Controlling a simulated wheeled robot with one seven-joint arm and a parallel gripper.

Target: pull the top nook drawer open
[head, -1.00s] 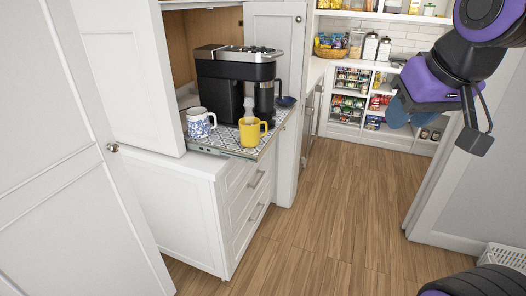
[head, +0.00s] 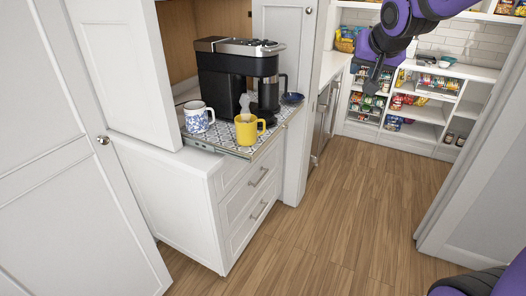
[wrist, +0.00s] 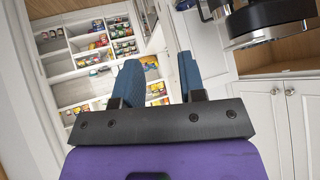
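The nook's white drawer cabinet stands left of centre in the head view. Its top drawer (head: 246,190) looks shut flush, with a grey bar handle (head: 258,177). A second drawer (head: 243,222) with its own handle is below it. My gripper (head: 374,75) is high and to the right of the drawers, in the air, well apart from the handle. In the wrist view my gripper (wrist: 160,76) has its two blue fingers spread with nothing between them. The drawer handle cannot be made out in the wrist view.
A tray (head: 215,141) above the drawers holds a coffee maker (head: 210,85), a yellow mug (head: 247,131) and a blue-patterned mug (head: 198,117). An open cabinet door (head: 125,70) stands at left. Pantry shelves (head: 425,110) are behind. The wooden floor (head: 340,220) before the drawers is clear.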

